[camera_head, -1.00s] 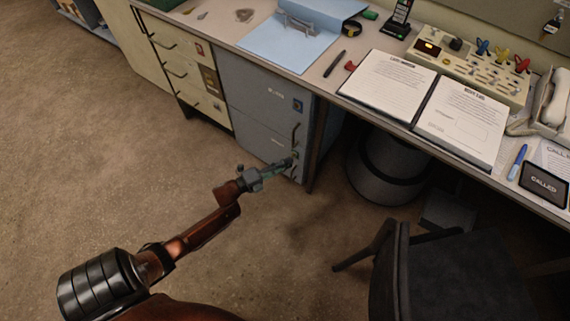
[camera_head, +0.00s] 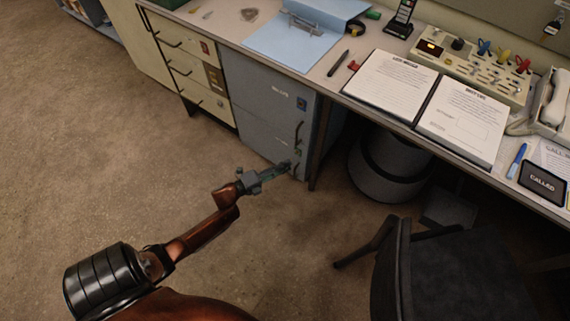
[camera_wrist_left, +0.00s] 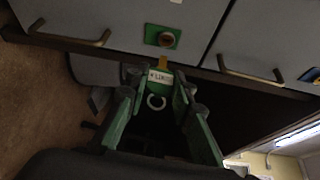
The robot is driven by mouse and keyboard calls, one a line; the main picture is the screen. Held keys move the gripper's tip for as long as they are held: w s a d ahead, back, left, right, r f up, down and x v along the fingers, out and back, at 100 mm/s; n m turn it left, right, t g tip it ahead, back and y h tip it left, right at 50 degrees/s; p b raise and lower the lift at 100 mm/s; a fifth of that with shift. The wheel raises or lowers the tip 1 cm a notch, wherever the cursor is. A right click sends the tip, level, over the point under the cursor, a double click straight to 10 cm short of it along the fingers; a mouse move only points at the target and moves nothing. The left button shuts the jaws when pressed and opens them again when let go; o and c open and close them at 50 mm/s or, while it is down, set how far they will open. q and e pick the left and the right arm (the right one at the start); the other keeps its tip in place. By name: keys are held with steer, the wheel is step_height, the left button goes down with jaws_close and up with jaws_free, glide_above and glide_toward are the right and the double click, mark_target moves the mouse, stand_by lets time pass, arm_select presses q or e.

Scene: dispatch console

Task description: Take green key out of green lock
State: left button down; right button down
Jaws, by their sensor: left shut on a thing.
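My left gripper (camera_head: 284,168) is by the front of the grey cabinet, just below the green lock (camera_head: 298,153). In the left wrist view the lock (camera_wrist_left: 165,37) is a green plate with a round keyhole on the grey cabinet front. The left gripper (camera_wrist_left: 158,82) is shut on the key (camera_wrist_left: 160,76), whose pale lettered tag and ring show between the green-tinted fingers. A short yellow piece (camera_wrist_left: 164,61) shows between tag and lock. The key's head appears apart from the plate; its tip is hard to make out. My right gripper is not in view.
The grey cabinet (camera_head: 262,108) stands under the desk. Drawer handles (camera_wrist_left: 68,35) flank the lock in the wrist view. A dark bin (camera_head: 385,170) and a black chair (camera_head: 430,270) stand to the right. The floor on the left is clear.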

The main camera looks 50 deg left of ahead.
arm_select(q)
steer(key=shift+s+d+p, duration=0.25)
steer(key=shift+s+p, duration=0.05)
steer(key=shift+s, duration=0.65)
steer(key=shift+s+d+p, duration=0.2)
steer(key=shift+s+p, duration=0.05)
steer(key=shift+s, duration=0.65)
